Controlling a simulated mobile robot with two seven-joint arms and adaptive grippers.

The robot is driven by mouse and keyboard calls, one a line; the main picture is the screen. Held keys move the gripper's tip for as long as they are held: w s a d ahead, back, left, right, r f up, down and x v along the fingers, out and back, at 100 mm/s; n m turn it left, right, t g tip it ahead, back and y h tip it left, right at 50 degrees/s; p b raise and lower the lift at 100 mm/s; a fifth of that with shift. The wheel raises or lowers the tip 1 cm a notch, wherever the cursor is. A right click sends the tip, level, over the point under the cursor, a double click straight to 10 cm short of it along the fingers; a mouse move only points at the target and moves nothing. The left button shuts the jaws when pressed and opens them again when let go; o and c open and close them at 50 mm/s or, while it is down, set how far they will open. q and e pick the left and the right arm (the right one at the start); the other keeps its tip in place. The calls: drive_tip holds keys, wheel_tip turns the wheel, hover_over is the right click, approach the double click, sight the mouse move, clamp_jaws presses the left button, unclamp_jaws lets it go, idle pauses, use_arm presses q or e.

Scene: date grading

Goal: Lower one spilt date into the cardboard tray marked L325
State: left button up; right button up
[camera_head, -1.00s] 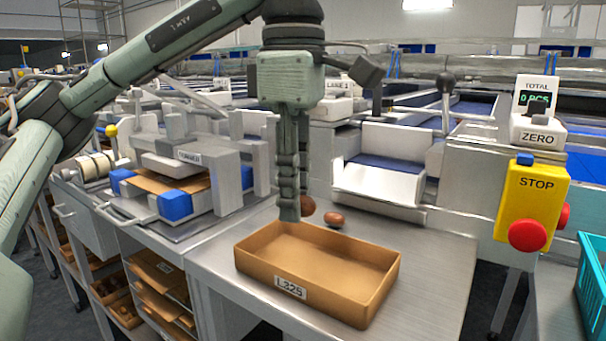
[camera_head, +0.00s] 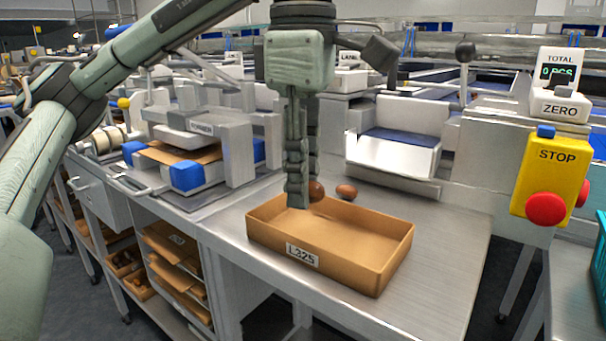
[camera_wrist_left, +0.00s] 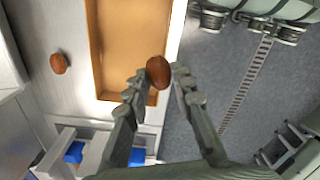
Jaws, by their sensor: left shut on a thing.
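My left gripper (camera_head: 303,199) points down at the back left of the cardboard tray and is shut on a reddish-brown date (camera_head: 316,190). In the left wrist view the held date (camera_wrist_left: 158,72) sits between the fingertips (camera_wrist_left: 158,77), overlapping a corner of the tray. Its height over the tray is hard to tell. The cardboard tray (camera_head: 370,275) is open, shallow and empty where visible, with an L325 label (camera_head: 302,255) on its front. A second date (camera_head: 346,191) lies on the steel table behind the tray; it also shows in the left wrist view (camera_wrist_left: 59,63).
The steel table (camera_head: 445,250) is clear right of the tray. A white chute (camera_head: 392,153) stands behind. A press-like machine with blue blocks (camera_head: 188,175) is at left. A yellow stop box (camera_head: 552,172) and a counter display (camera_head: 558,85) are at right.

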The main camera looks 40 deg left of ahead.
use_arm(q)
drive_tip(key=shift+f, duration=0.1)
drive_tip(key=shift+f+b, duration=1.05)
drive_tip(key=shift+f, duration=0.6)
drive_tip(key=shift+f+b, duration=0.6)
drive_tip(key=shift+f, duration=0.1)
drive_tip(key=o, duration=0.8)
wheel_tip(320, 180, up, 12)
drive_tip(key=shift+r, duration=0.1)
idle(0.5)
